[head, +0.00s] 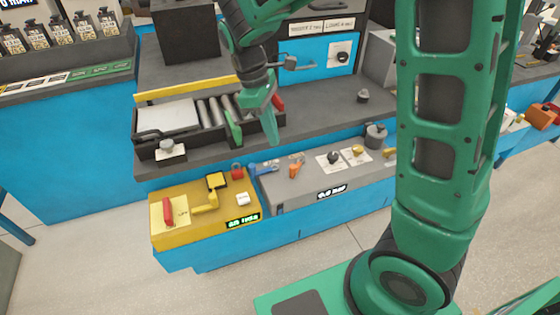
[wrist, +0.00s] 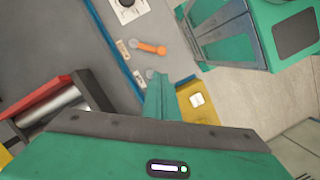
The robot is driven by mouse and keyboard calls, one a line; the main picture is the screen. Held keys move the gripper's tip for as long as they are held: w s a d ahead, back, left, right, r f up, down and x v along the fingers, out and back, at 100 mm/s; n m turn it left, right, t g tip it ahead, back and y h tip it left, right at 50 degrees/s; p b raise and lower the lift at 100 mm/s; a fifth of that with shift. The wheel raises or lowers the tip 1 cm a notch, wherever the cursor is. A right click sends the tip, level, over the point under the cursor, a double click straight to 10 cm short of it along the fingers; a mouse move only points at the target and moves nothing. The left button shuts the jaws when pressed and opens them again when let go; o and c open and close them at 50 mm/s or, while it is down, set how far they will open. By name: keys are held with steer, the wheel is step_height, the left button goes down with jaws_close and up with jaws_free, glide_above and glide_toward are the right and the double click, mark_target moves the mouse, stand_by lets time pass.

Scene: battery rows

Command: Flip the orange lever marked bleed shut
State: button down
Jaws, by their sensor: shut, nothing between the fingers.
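The orange lever (head: 296,168) sits on the grey panel ledge in the head view, just right of a blue lever (head: 264,167). In the wrist view the orange lever (wrist: 149,47) lies beside a small label (wrist: 123,48), too small to read. My gripper (head: 271,138) is shut and empty, pointing down above the ledge, up and left of the orange lever and apart from it. In the wrist view the fingers (wrist: 158,80) end short of the orange lever and partly cover the area of the neighbouring lever.
A yellow box (head: 228,207) with a red lever (head: 168,211) stands at the left. Black and yellow knobs (head: 357,150) stand right of the orange lever.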

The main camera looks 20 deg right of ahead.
glide_toward(297, 164)
steer(key=s+a+f, duration=0.2)
steer(key=f, duration=0.1)
steer(key=s+a+f, duration=0.1)
steer(key=f, duration=0.1)
steer(key=shift+a, duration=0.4)
steer(key=shift+s+a, duration=0.1)
steer(key=shift+s, duration=0.1)
